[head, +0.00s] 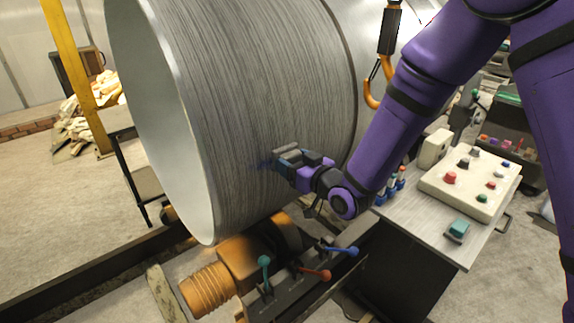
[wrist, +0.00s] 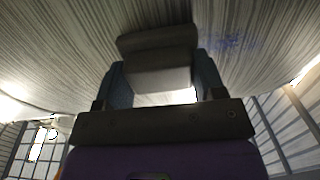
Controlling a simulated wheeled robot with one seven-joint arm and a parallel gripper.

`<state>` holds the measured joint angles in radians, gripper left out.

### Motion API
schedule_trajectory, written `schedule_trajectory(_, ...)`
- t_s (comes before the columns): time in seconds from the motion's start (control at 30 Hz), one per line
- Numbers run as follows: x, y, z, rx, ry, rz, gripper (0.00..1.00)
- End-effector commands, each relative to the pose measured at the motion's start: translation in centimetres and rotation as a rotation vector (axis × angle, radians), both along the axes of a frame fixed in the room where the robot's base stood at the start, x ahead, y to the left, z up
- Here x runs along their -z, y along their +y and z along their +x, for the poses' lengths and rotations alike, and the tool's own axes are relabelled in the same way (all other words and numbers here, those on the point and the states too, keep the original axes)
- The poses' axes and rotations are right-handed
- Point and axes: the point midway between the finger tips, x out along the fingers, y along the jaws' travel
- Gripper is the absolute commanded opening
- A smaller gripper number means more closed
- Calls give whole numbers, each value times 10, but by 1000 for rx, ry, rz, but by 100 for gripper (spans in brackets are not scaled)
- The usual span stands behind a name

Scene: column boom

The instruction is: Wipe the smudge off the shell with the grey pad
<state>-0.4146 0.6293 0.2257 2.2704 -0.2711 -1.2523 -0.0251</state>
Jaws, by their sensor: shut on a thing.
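The shell (head: 250,90) is a large grey brushed-metal cylinder lying on its side, its open end facing left. It also fills the top of the wrist view (wrist: 60,50). My gripper (head: 292,160) is at the lower part of the shell's side. In the wrist view my gripper (wrist: 160,76) is shut on the grey pad (wrist: 157,42), a block between the two fingers. The pad is close to the shell; I cannot tell whether it touches. A faint blue smudge (wrist: 232,42) shows on the shell to the right of the pad. In the head view the smudge (head: 263,163) is just left of my gripper, partly hidden.
Orange rollers (head: 240,265) stand under the shell, with teal, red and blue levers (head: 313,273) in front. A bench (head: 430,235) with a button box (head: 470,184) stands at the right. An orange hook (head: 372,95) hangs beside my arm. Open floor lies at the left.

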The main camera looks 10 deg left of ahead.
Motion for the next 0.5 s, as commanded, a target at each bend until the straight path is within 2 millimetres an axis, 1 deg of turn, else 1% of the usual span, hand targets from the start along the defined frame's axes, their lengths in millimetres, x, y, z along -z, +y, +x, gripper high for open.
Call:
schedule_trajectory(0.07, 0, -2, 2, 0, 0, 0, 44)
schedule_trajectory(0.23, 0, 1, 4, -1, 0, 0, 44)
schedule_trajectory(0.37, 0, 4, 0, -2, 0, 0, 44)
schedule_trajectory(0.5, 0, 11, -9, -6, -1, 1, 44)
